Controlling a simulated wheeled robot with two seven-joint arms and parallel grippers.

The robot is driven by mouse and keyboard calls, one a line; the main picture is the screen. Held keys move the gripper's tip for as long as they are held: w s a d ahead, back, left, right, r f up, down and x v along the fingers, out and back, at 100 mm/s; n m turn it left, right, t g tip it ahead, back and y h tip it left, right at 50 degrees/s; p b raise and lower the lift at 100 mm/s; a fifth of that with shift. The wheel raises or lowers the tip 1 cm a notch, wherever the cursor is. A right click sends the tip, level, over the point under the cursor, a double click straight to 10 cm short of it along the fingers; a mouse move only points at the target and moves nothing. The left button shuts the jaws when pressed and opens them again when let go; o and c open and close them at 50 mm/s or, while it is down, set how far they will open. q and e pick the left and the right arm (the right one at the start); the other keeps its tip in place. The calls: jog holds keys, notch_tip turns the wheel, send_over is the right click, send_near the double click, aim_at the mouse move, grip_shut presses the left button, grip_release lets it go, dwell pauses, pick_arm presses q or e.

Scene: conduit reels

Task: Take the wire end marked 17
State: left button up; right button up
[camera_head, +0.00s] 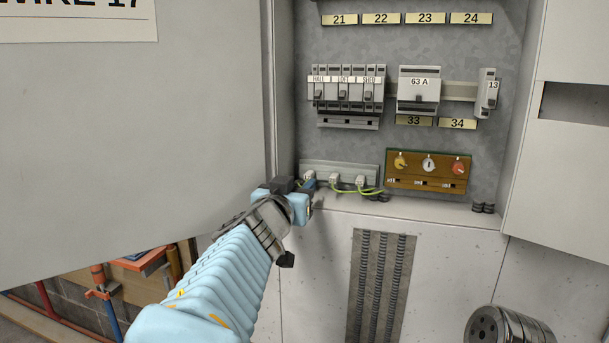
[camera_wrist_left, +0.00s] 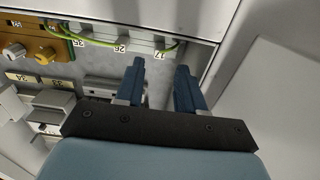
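A white tag marked 17 (camera_wrist_left: 158,54) shows in the left wrist view, beside tags 26 (camera_wrist_left: 120,48) and 35 (camera_wrist_left: 79,42). My left gripper (camera_head: 297,187) is at the left end of this strip. In the left wrist view its two dark blue fingers (camera_wrist_left: 158,84) are apart, with nothing visible between them, just short of the 17 tag. My right gripper is out of view.
A brown panel with knobs (camera_head: 428,172) stands right of the strip. Breakers (camera_head: 346,92) and a 63 A switch (camera_head: 418,88) are above. The large grey door (camera_head: 130,140) fills the left side.

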aim_at(307, 178)
pick_arm(q)
jog(key=p+x, duration=0.1)
jog(key=x, duration=0.3)
jog(key=shift+x, duration=0.85)
grip_shut()
dwell(0.4)
jog(key=shift+b+v, duration=0.85)
jog(key=shift+v, duration=0.2)
dwell(1.0)
jog(key=shift+b+v, duration=2.4)
jog(key=shift+v, duration=0.6)
